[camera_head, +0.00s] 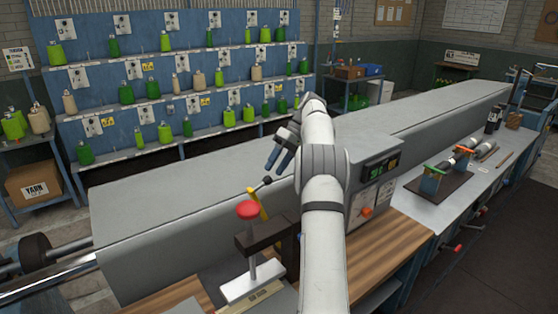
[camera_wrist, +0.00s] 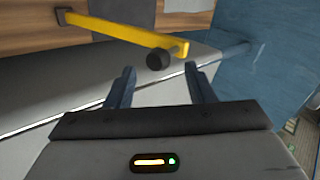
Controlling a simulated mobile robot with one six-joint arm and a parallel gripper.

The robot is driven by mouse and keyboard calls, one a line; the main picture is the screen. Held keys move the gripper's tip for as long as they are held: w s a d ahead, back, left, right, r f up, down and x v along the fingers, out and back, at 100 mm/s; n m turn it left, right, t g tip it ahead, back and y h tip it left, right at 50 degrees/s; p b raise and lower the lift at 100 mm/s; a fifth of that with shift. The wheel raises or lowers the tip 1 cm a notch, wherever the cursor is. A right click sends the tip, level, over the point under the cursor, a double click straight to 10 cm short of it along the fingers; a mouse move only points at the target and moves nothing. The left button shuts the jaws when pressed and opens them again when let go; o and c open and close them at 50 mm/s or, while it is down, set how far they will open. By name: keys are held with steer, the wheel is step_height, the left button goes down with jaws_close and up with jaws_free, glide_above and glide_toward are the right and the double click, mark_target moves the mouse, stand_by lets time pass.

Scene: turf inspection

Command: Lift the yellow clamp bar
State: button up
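The yellow clamp bar (camera_head: 263,208) stands at a slant on a dark clamp on the bench in the head view, with a dark ball knob (camera_head: 267,181) near its upper end. In the wrist view the yellow bar (camera_wrist: 125,33) runs from upper left to the right, and the black knob (camera_wrist: 158,59) sits by its right end. My gripper (camera_head: 277,160) is just above the knob in the head view. In the wrist view my gripper (camera_wrist: 160,82) is open and empty, with the knob slightly beyond and between its fingertips. I cannot tell the exact gap.
A red knob (camera_head: 248,209) on a post stands left of the bar, above a white base plate (camera_head: 252,281). A control box (camera_head: 372,185) is to the right of my arm. A long grey table (camera_head: 180,200) lies behind; its left surface is clear.

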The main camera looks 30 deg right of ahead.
steer(key=shift+v, duration=1.05)
steer(key=shift+a, duration=0.1)
